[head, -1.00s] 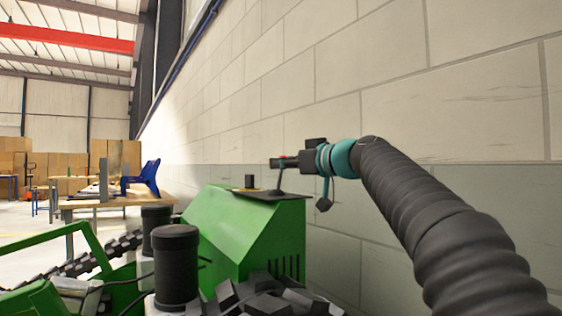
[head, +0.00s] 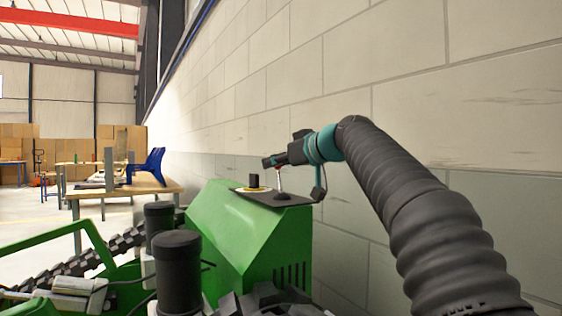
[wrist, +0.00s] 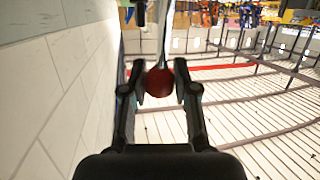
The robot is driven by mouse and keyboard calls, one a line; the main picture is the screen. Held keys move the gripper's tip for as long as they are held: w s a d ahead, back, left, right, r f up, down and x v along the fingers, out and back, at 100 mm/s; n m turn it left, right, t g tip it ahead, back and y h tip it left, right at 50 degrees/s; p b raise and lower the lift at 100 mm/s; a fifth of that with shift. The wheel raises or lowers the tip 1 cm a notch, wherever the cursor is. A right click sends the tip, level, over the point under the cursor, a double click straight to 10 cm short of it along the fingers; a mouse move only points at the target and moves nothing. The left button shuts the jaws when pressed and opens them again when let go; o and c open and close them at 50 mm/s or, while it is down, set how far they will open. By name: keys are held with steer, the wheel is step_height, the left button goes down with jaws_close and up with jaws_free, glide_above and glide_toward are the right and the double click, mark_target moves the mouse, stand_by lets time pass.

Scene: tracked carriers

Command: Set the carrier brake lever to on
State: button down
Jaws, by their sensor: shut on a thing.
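The brake lever is a thin metal rod (head: 279,182) rising from a dark plate (head: 272,197) on top of the green carrier housing (head: 235,228). Its red ball knob (wrist: 160,82) shows between the fingers in the wrist view. My gripper (head: 270,162) comes in from the right above the plate and is shut on the knob. In the head view the gripper hides the knob. The rod stands nearly upright. No on or off marking can be read.
A black button on a yellow base (head: 254,184) sits on the plate left of the lever. A block wall (head: 400,80) runs close along the right. Black cylinders (head: 177,270) stand in front of the housing. A workbench with a blue chair (head: 147,168) is further back.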

steer(key=shift+w+a+f, duration=0.2)
steer(key=shift+w+f, duration=0.15)
steer(key=shift+w, duration=0.2)
steer(key=shift+f, duration=0.15)
steer(key=c, duration=0.9)
jaws_free()
steer(key=shift+w, duration=0.2)
steer(key=shift+s, duration=0.15)
steer(key=shift+s, duration=0.1)
steer(key=shift+s+d+r, duration=0.2)
steer(key=shift+r, duration=0.05)
steer(key=v, duration=1.1)
steer(key=shift+d, duration=0.1)
